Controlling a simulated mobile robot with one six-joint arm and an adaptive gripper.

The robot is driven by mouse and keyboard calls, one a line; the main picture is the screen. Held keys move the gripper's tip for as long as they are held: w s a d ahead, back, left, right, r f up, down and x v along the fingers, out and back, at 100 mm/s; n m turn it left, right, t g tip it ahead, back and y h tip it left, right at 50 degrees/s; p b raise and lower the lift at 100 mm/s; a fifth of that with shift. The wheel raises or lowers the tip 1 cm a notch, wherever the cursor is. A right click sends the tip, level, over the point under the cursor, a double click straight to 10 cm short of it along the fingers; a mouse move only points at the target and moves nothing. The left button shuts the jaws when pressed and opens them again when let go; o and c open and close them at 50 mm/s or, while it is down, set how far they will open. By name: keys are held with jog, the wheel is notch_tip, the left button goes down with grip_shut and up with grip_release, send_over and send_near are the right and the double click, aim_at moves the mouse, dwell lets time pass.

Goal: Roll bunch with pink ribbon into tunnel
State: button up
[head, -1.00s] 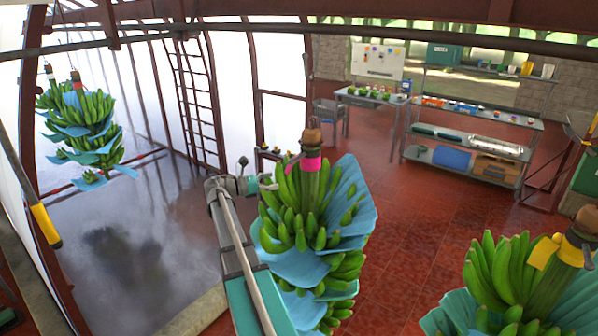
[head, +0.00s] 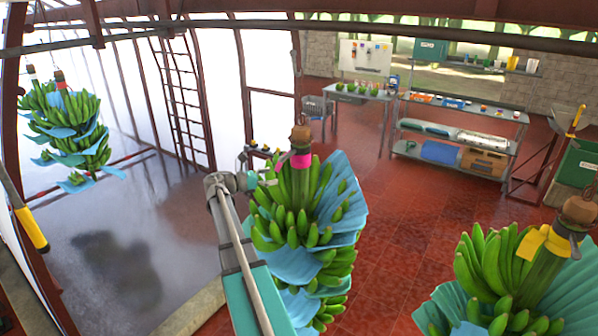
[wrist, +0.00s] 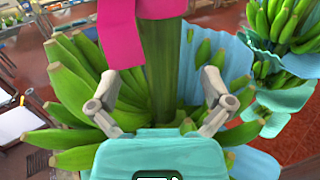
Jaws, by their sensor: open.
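The banana bunch with the pink ribbon (head: 301,160) hangs at the middle of the head view, its green fruit (head: 292,225) layered with blue sheets. Its thick green stem (wrist: 162,60) stands between the spread fingers of my gripper (wrist: 158,76) in the wrist view. The pink ribbon (wrist: 115,20) hangs on the stem's left side there. My gripper (head: 262,172) is open, close to the stem from the left in the head view; I cannot tell whether a finger touches it. A bright, pale-walled area with arched frames (head: 150,90) on the left may be the tunnel.
A bunch with a yellow ribbon (head: 548,241) hangs at the lower right. Another bunch (head: 68,128) hangs at the far left. A ladder (head: 182,90), a table (head: 355,96) and a shelf rack (head: 455,140) stand behind. Red tiled floor is open between.

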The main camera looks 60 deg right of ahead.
aim_at(300, 169)
jog(key=x, duration=1)
jog(key=shift+s+d, duration=0.2)
jog(key=shift+d, duration=0.05)
jog(key=c, duration=1.1)
jog(key=shift+w+d, duration=0.1)
jog(key=shift+w, duration=0.05)
